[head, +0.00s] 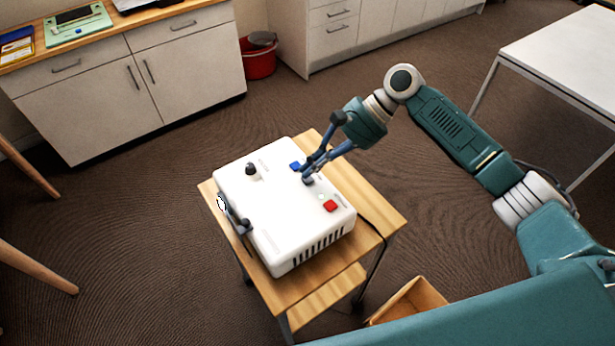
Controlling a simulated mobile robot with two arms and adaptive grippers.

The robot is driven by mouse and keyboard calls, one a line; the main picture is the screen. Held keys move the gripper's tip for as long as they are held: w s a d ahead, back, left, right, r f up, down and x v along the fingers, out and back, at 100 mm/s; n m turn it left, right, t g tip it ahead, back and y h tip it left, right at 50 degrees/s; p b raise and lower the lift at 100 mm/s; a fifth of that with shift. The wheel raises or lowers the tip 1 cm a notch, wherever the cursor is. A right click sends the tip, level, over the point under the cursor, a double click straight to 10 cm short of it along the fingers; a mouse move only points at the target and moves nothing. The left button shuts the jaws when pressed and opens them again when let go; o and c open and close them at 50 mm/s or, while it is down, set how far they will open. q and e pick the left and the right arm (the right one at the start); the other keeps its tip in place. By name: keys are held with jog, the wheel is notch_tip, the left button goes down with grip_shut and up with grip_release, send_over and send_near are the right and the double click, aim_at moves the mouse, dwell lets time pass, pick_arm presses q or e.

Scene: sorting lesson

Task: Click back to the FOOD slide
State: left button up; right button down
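A white slide projector box (285,215) sits on a small wooden stand. My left gripper is not in view. No projected slide shows.
An open wooden box (410,300) is on the floor in front. Cabinets, a red bucket (259,62) and a white table (570,50) stand farther off.

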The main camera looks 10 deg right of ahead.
dwell(0.5)
jog(key=shift+f+p, duration=0.25)
jog(key=shift+p, duration=0.15)
jog(key=shift+f, duration=0.2)
jog(key=shift+f, duration=0.4)
dwell(0.6)
jog(key=shift+r, duration=0.1)
jog(key=shift+r+p, duration=0.75)
jog(key=shift+p, duration=0.5)
